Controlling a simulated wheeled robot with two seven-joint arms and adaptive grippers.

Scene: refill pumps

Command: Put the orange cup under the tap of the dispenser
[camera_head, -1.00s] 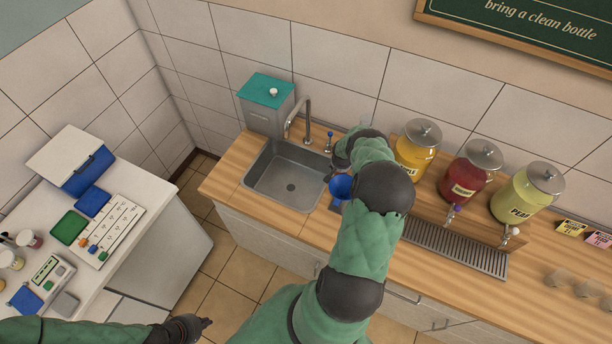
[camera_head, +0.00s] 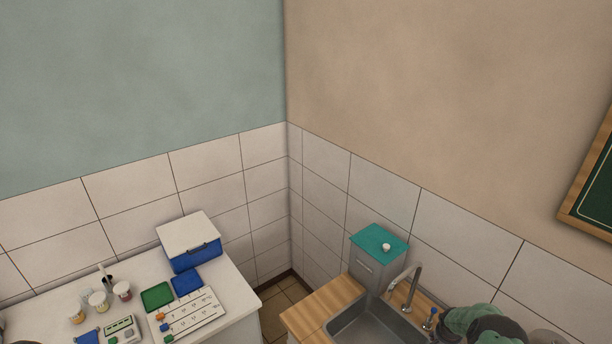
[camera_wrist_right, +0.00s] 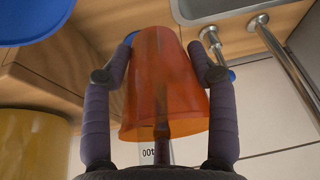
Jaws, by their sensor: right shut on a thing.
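The orange cup (camera_wrist_right: 165,85) is held in my right gripper (camera_wrist_right: 168,62) in the right wrist view, one finger on each side of it. Its wide end points toward the bottom of that picture. Part of a yellow rounded surface (camera_wrist_right: 32,145), probably a dispenser jar, shows at the lower left. No tap shows clearly, so I cannot tell how the cup stands relative to one. In the head view only part of my right arm (camera_head: 482,324) shows at the lower right. My left gripper is out of view.
A blue round object (camera_wrist_right: 30,18) is close at the upper left of the wrist view. The sink (camera_head: 370,328), faucet (camera_head: 411,288) and teal-lidded box (camera_head: 376,262) are in the corner. A white table (camera_head: 232,300) with a blue box (camera_head: 194,258) stands left.

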